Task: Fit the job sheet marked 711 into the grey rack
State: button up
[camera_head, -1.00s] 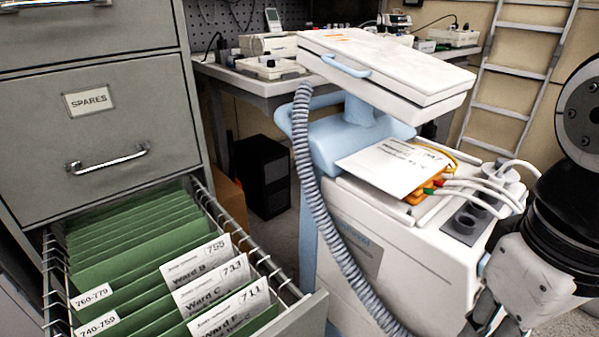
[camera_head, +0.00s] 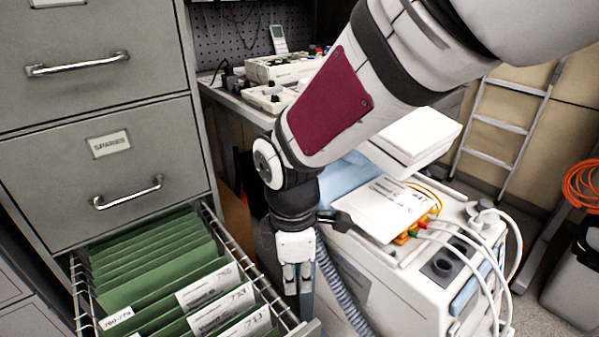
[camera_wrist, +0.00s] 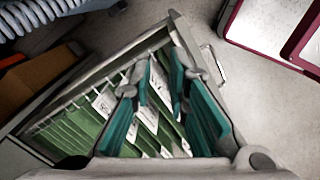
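The job sheet marked 711 (camera_head: 254,324) stands frontmost of three white sheets among the green folders in the open file drawer. Its number is blurred now and its lower part is cut off by the picture edge. My gripper (camera_head: 298,288) hangs pointing down at the right side of the drawer, to the right of the sheets. In the wrist view, the gripper (camera_wrist: 163,75) has its teal fingers apart, with nothing held between them. White sheets show below and between the fingers, but their numbers are unreadable there. I cannot make out a grey rack.
The grey cabinet (camera_head: 95,110) with a SPARES label stands behind the drawer. A white medical cart (camera_head: 410,285) is to the right, with a white sheet (camera_head: 385,208) and cables on top. A ribbed hose hangs close beside my gripper. A bench with devices is behind.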

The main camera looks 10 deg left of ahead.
aim_at(236, 326)
jog(key=s+a+f+n+p, duration=0.1)
jog(key=a+n, duration=0.1)
jog(key=a, duration=0.1)
jog(key=s+a+f+n+p, duration=0.1)
jog(key=s+a+f+n, duration=0.1)
jog(key=a, duration=0.2)
jog(key=s+a+f+n+p, duration=0.1)
jog(key=a+f+n, duration=0.1)
jog(key=a, duration=0.2)
jog(key=shift+s+f, duration=0.1)
jog(key=shift+s, duration=0.15)
jog(key=shift+a+f, duration=0.1)
jog(key=shift+f, duration=0.1)
jog(key=shift+f+b, duration=2.45)
jog(key=shift+f, duration=1.2)
grip_shut()
jog(key=shift+r, duration=0.1)
notch_tip(236, 326, up, 10)
jog(key=p, duration=0.7)
jog(key=shift+p, duration=0.3)
